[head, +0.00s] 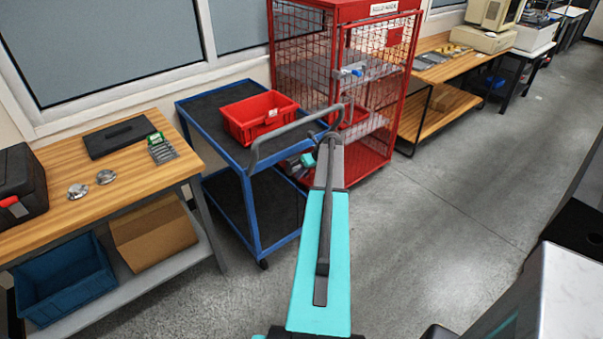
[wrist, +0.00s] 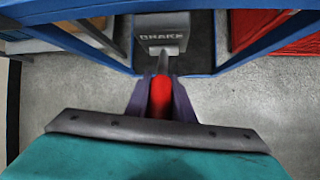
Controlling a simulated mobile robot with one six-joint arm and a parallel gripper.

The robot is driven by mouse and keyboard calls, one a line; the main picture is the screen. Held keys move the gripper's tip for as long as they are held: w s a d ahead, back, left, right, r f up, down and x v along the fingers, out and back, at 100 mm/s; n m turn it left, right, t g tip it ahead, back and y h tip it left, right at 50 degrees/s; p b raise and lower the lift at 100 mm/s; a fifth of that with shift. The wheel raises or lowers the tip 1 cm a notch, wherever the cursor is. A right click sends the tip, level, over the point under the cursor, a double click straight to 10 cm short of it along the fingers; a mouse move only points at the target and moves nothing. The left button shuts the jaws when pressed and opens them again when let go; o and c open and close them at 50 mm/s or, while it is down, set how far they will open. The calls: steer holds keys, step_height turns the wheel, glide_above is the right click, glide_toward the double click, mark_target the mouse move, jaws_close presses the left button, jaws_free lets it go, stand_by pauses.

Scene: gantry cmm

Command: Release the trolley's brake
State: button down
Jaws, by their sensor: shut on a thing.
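The trolley (head: 248,178) has a blue frame with two dark shelves and a grey push handle (head: 284,135). In the wrist view its blue frame (wrist: 262,42) crosses the top, with a grey box (wrist: 163,34) marked BRAKE between the bars. A lever with a red grip (wrist: 160,98) and a grey shaft points from this box towards my gripper (wrist: 161,101). My two dark fingers are closed on either side of the red grip. In the head view my arm hides the brake lever, and my fingers cannot be made out.
A red bin (head: 254,128) sits on the trolley's top shelf. A red mesh cage (head: 385,150) stands close behind the trolley to the right. A wooden workbench (head: 60,222) stands at the left. The grey floor (head: 440,240) at the right is clear.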

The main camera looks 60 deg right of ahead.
steer(key=shift+w+a, duration=0.15)
steer(key=shift+w, duration=0.05)
steer(key=c, duration=1.7)
jaws_free()
steer(key=shift+o, duration=0.8)
steer(key=shift+s, duration=0.1)
steer(key=shift+r, duration=0.1)
steer(key=shift+b+v, duration=0.3)
steer(key=shift+v, duration=0.5)
steer(key=b+v, duration=0.2)
steer(key=v, duration=1)
